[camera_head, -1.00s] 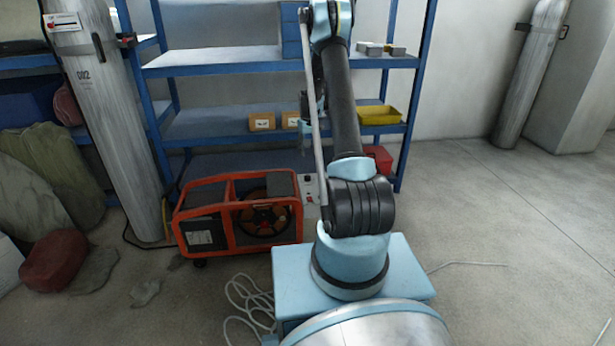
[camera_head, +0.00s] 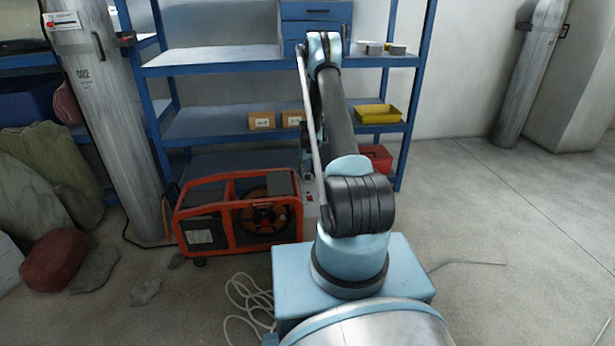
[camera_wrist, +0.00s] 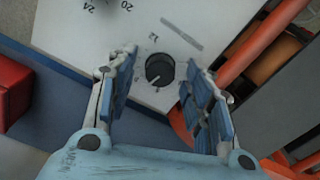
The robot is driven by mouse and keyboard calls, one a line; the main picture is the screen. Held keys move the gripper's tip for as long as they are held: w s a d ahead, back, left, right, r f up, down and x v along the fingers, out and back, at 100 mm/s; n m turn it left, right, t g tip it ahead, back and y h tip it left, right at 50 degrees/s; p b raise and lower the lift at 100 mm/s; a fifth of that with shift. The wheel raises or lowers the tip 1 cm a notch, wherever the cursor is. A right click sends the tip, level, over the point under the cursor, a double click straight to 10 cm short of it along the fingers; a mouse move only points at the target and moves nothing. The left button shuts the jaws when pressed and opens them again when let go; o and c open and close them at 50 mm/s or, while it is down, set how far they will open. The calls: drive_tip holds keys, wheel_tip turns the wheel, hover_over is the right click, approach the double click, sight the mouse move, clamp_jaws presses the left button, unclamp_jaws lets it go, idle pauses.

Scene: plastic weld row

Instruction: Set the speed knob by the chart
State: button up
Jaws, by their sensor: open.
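In the wrist view, a black round knob (camera_wrist: 159,69) with a pale mark near its lower edge sits on a light panel (camera_wrist: 85,42). The numerals 24, 20 and 12 show on the panel, with a grey bar near the 12. My gripper (camera_wrist: 159,63) is open, its blue-padded fingers on either side of the knob in the picture; I cannot tell whether they touch it. In the head view, the panel (camera_head: 311,197) is mostly behind my arm beside an orange-framed machine (camera_head: 238,245). A pale sheet (camera_head: 200,237) on the machine is too small to read.
Blue shelves (camera_head: 215,122) stand behind the machine, holding a yellow tray (camera_head: 378,114) and small boxes. A strapped gas cylinder (camera_head: 110,130) stands at the left. A pale hose (camera_head: 245,298) lies on the floor. The floor at the right is mostly clear.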

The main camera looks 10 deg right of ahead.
drive_tip(key=shift+f, duration=0.3)
drive_tip(key=shift+c, duration=0.6)
drive_tip(key=c, duration=0.9)
drive_tip(key=shift+m, duration=1.3)
